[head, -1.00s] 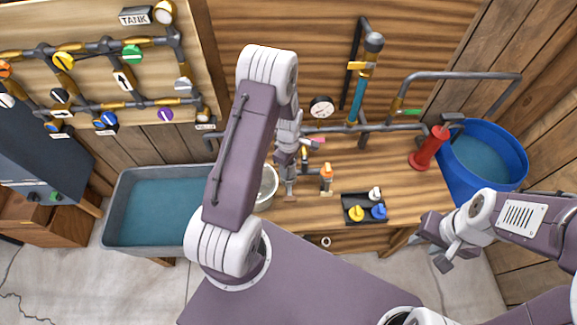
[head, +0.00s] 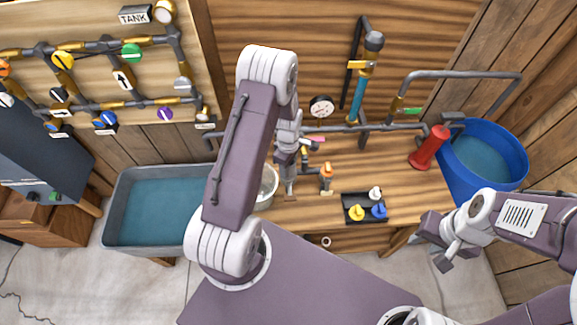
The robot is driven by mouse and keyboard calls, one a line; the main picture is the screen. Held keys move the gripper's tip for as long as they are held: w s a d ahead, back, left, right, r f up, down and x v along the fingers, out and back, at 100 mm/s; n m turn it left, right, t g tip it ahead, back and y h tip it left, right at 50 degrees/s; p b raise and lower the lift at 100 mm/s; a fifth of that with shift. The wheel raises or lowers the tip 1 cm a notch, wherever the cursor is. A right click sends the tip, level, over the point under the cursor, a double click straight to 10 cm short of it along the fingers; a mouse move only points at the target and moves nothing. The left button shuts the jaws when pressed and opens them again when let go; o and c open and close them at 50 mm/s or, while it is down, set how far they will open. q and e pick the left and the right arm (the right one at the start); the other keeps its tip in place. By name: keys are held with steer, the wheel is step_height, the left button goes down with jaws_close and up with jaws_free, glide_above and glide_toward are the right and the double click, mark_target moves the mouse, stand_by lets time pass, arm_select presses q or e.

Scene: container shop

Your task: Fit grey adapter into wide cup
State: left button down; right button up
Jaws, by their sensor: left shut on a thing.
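My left gripper (head: 289,172) is over the wooden bench, mostly behind my own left arm. It points down and is shut on a small grey piece that looks like the grey adapter; the piece is too small and covered to make out clearly. A pale round cup (head: 268,187), which looks like the wide cup, stands just left of this gripper. My arm hides its left part. I cannot tell whether the held piece touches the cup. My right gripper (head: 438,245) is empty at the right, off the bench's front edge, with its fingers apart.
A black tray (head: 352,217) holding white, yellow and blue parts lies on the bench. An orange-topped fitting (head: 326,173) stands right of the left gripper. A red cylinder (head: 428,148) and a blue tub (head: 487,197) are at right. A grey basin (head: 117,203) is at left.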

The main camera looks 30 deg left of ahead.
arm_select(q)
steer(key=shift+f, duration=0.4)
steer(key=c, duration=0.6)
jaws_free()
step_height(320, 180, up, 8)
steer(key=shift+r+b, duration=0.1)
steer(key=shift+b, duration=1.15)
steer(key=shift+r, duration=0.5)
steer(key=shift+f, duration=0.1)
